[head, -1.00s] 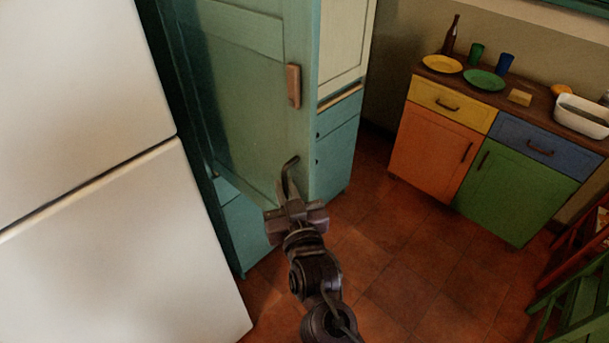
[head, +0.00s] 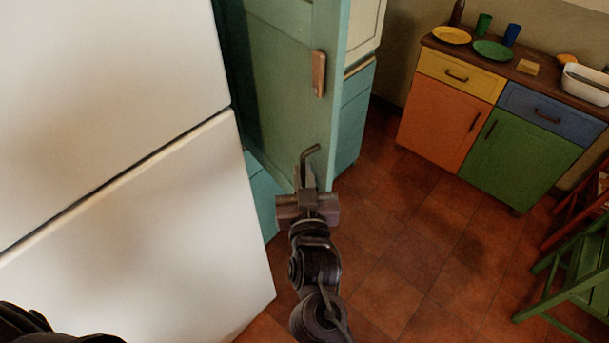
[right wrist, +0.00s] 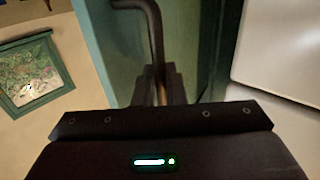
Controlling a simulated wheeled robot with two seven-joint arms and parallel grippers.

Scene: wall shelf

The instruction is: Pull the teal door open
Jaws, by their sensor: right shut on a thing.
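The teal door (head: 275,85) stands ajar, swung out from the tall teal cabinet (head: 354,115). It carries a brown wooden block-like piece (head: 319,73) higher up and a dark bent handle (head: 312,152) near its lower part. My right gripper (head: 306,180) is shut on this handle, low at the door's free edge. In the right wrist view the handle (right wrist: 152,25) rises bent from between the fingers, with the teal door behind it. The fingers partly hide the handle's lower end. My left gripper is not in view; a dark part of my body shows at the lower left.
A white fridge (head: 120,200) stands close at left, partly hiding the cabinet. A colourful low cabinet (head: 446,124) with plates and cups is at the back right. A green chair (head: 580,270) stands at right. Tiled floor (head: 420,250) between is clear.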

